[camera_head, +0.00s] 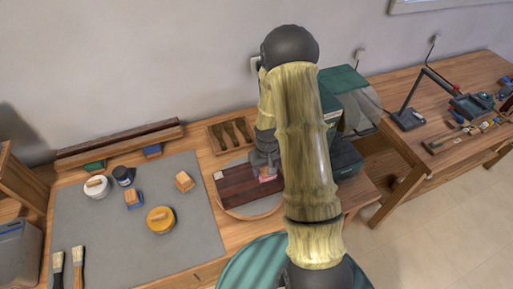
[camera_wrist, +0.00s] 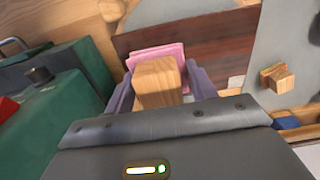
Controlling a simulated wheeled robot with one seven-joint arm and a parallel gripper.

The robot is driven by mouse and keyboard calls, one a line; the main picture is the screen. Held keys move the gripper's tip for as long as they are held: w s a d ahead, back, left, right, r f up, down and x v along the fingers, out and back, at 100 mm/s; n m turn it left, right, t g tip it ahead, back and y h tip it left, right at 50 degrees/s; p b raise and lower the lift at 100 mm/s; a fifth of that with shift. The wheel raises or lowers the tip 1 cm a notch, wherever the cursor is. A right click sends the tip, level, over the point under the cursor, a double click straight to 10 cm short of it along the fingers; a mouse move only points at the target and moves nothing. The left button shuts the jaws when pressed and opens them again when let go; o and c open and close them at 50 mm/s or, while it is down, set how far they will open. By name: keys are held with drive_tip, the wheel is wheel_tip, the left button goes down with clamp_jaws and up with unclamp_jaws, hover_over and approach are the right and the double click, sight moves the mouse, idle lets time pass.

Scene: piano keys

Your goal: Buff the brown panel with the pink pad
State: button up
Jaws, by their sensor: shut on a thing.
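The pink pad (camera_wrist: 157,55) has a wooden block handle (camera_wrist: 158,82). My gripper (camera_wrist: 163,86) is shut on this handle, one purple finger on each side. In the head view the pink pad (camera_head: 268,178) shows below my gripper (camera_head: 264,165), at the panel's right part. I cannot tell whether the pad touches the panel. My arm hides the board's right edge.
Green boxes (camera_wrist: 60,90) stand close beside my gripper.

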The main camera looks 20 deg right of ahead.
idle(0.4)
drive_tip(key=w+b, duration=0.4)
drive_tip(key=w, duration=0.7)
drive_tip(key=shift+a, duration=0.25)
drive_tip(key=shift+f, duration=0.2)
